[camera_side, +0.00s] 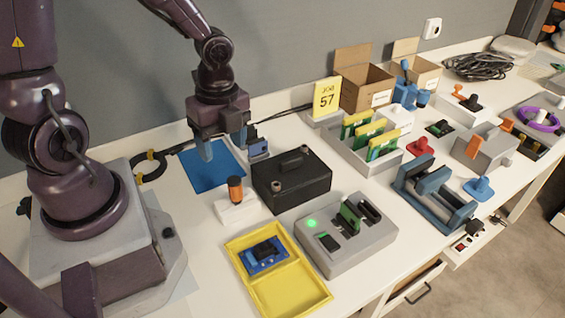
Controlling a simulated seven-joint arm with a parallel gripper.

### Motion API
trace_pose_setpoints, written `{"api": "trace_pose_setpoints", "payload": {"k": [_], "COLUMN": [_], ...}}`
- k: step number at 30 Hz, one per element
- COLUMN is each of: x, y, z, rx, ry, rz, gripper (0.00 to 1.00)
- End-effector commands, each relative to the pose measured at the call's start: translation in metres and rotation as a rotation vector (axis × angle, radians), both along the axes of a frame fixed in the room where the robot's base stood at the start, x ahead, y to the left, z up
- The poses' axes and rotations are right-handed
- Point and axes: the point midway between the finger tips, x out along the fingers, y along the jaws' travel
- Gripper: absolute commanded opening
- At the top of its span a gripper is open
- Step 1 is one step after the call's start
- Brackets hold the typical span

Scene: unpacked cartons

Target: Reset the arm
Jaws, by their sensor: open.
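My gripper (223,146) hangs pointing down over the blue mat (212,172) at the back left of the bench. Its two bluish fingers are apart with nothing seen between them. My arm comes down from the upper left of the view. I cannot tell the exact height of the fingertips above the mat.
A black box (291,181), an orange-topped white block (236,204), an open yellow case (275,280) and a grey fixture with a green light (345,242) stand in front. Open cartons (365,88), a yellow "JOB 57" sign (326,96) and a blue-grey rack (432,198) are to the right.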

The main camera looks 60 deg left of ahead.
Motion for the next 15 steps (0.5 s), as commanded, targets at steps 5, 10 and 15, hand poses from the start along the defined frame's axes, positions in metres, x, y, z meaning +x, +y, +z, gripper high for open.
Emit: {"api": "trace_pose_setpoints", "payload": {"k": [5, 10, 15], "x": [-0.01, -0.018, -0.03], "y": [0.015, 0.014, 0.0], "z": [0.033, 0.087, 0.138], "rx": [0.102, 0.098, -0.075], "ry": [-0.04, -0.2, -0.341], "rz": [0.594, 1.136, 1.444], "gripper": [0.6, 0.6, 0.6]}}
